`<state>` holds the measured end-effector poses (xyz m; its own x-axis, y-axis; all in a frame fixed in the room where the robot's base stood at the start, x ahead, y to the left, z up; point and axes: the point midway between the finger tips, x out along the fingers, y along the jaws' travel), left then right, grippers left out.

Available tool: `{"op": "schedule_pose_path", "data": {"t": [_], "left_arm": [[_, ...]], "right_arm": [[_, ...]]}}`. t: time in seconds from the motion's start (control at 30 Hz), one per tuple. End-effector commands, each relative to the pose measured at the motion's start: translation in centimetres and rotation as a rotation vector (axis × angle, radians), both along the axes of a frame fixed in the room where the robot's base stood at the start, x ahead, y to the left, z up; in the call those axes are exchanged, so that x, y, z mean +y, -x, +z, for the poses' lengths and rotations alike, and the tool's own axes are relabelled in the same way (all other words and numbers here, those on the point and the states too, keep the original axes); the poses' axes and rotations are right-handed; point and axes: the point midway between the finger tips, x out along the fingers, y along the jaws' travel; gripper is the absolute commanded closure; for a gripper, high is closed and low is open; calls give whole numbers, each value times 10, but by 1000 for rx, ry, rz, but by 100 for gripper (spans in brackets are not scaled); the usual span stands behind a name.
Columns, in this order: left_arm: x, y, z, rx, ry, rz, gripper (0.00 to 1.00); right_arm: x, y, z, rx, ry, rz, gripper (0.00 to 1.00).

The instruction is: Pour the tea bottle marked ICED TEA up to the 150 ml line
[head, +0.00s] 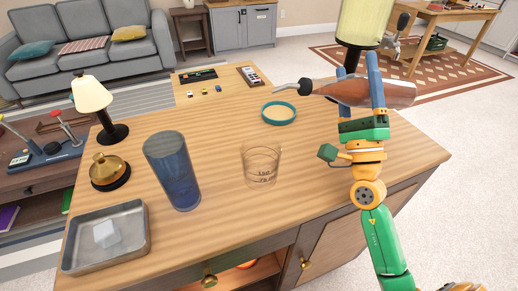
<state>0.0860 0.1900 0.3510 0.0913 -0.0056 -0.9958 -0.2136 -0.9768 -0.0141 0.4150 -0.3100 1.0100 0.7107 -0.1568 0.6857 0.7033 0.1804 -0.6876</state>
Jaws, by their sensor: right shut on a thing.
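My right gripper (360,75) is shut on a brown bottle (396,95), held above the right part of the wooden counter. The bottle lies nearly level, with its dark neck and thin grey spout pointing left. I see no label on the side facing me and no stream from the spout. A clear measuring glass (261,164) stands upright on the counter, below and left of the spout and apart from it. It has dark printed marks, one looking like 150. It looks empty, but I cannot tell for sure. My left gripper is not in view.
A blue tumbler (172,170), a brass bell (109,171), a small lamp (92,98) and a metal tray (78,261) with a pale block occupy the left. A pale yellow cylinder (359,22) stands behind my gripper.

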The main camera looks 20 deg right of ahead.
Motion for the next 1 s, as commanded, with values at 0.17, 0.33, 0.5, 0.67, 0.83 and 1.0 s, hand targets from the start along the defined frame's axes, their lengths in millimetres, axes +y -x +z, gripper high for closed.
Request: {"op": "schedule_pose_path", "data": {"t": [0.17,0.33,0.5,0.67,0.83,1.0], "left_arm": [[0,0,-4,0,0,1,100],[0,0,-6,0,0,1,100],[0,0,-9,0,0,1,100],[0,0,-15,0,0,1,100],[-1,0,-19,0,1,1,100],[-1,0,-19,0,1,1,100]], "right_arm": [[-1,-1,2,-3,26,0,100],[0,-2,5,-4,52,1,100],[-1,-3,7,-5,72,2,100],[0,-4,5,-4,94,3,100],[1,-5,5,-5,114,4,100],[1,-5,7,-6,118,4,100]]}}
